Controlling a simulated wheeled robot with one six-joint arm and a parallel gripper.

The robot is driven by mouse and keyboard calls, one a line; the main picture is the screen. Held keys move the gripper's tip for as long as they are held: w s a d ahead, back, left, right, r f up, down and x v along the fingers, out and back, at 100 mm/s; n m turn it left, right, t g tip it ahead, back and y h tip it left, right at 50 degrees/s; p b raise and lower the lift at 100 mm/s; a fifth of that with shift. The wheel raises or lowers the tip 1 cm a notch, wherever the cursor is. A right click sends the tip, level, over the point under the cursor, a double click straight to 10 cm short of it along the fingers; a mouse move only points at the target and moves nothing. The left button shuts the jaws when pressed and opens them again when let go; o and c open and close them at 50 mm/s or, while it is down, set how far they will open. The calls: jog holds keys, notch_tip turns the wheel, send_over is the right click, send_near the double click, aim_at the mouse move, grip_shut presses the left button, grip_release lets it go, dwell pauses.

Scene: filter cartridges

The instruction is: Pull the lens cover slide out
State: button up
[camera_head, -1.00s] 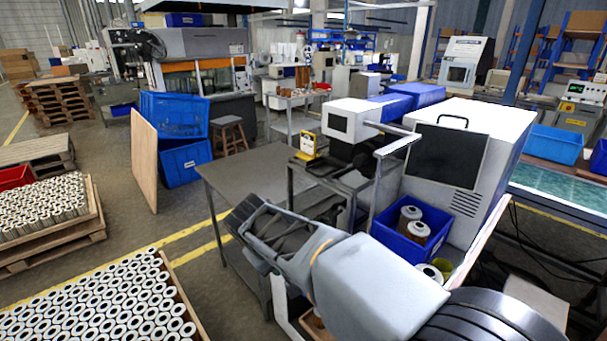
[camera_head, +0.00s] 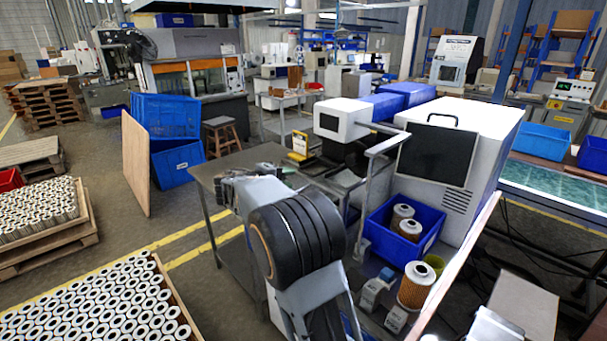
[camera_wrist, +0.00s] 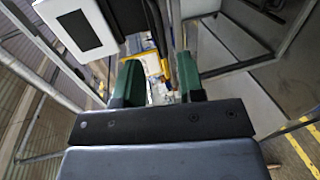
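My gripper (camera_wrist: 161,80) shows in the wrist view as two green fingers standing apart with nothing between them. In the head view my arm hides it or leaves it too unclear to make out. The white head of the marking machine (camera_head: 342,121), with a dark square on its face, stands behind the grey table. It also shows in the wrist view (camera_wrist: 82,28), to the upper left of the fingers. I cannot make out the lens cover slide for certain. Dark parts sit below and beside the white head.
A yellow item (camera_head: 300,143) stands on the grey table (camera_head: 235,160). A blue bin (camera_head: 375,237) holding filter cartridges is at the right, with another cartridge (camera_head: 416,284) in front. A metal rail post (camera_head: 367,195) rises between bin and table. A large white cabinet (camera_head: 485,140) stands behind.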

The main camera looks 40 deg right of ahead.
jog(key=shift+p+x, duration=0.55)
jog(key=shift+x, duration=3)
grip_shut()
